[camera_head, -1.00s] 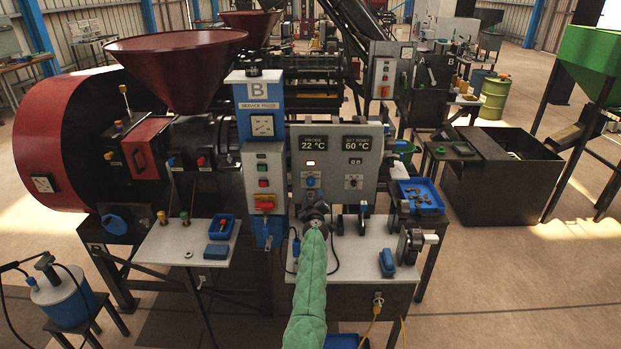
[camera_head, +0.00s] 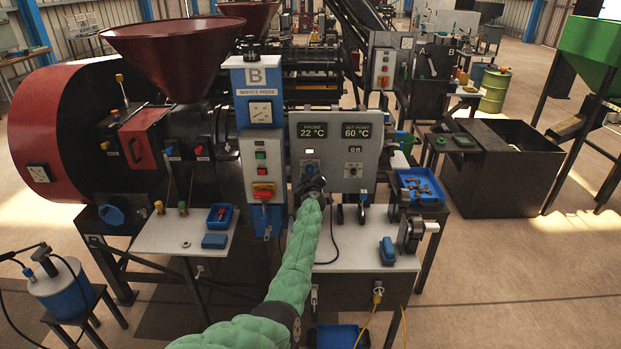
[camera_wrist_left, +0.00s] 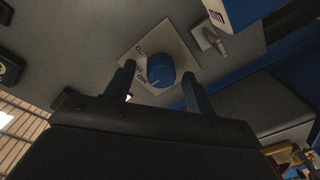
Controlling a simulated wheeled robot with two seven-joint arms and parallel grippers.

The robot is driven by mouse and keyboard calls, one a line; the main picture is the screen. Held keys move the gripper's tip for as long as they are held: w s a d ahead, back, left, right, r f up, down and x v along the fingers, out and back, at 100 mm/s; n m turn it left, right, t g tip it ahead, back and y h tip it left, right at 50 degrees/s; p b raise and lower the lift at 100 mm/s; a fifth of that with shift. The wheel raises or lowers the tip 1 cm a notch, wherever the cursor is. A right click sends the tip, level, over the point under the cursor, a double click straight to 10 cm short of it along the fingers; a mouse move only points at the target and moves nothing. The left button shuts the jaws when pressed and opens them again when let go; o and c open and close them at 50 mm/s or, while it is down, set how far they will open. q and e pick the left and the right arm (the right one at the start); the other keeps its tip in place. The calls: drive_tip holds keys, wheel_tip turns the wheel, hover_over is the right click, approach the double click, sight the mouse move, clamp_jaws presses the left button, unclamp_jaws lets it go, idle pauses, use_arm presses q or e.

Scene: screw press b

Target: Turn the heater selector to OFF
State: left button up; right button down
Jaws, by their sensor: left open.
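The heater selector appears to be the blue knob on a light label plate at the lower left of the grey control panel (camera_head: 336,142). In the left wrist view the blue knob (camera_wrist_left: 160,72) sits on its tilted plate, whose lettering is only partly readable. My left gripper (camera_head: 311,182) is open just below the knob in the head view. In the wrist view its two fingers flank the knob, one on each side, with gaps showing; contact cannot be told. Which setting the knob points to is not clear. My right gripper is not in view.
A second, dark selector (camera_head: 353,170) is to the right on the same panel. The blue column (camera_head: 260,80) with a red-and-yellow switch (camera_head: 263,191) stands close on the left. Below is a light table (camera_head: 365,250) with several fittings and a blue item (camera_head: 387,251).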

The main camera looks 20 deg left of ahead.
use_arm(q)
drive_tip(key=shift+w+a+f, duration=0.15)
drive_tip(key=shift+w+f, duration=0.05)
drive_tip(key=shift+s+r, duration=0.1)
drive_tip(key=c, duration=1)
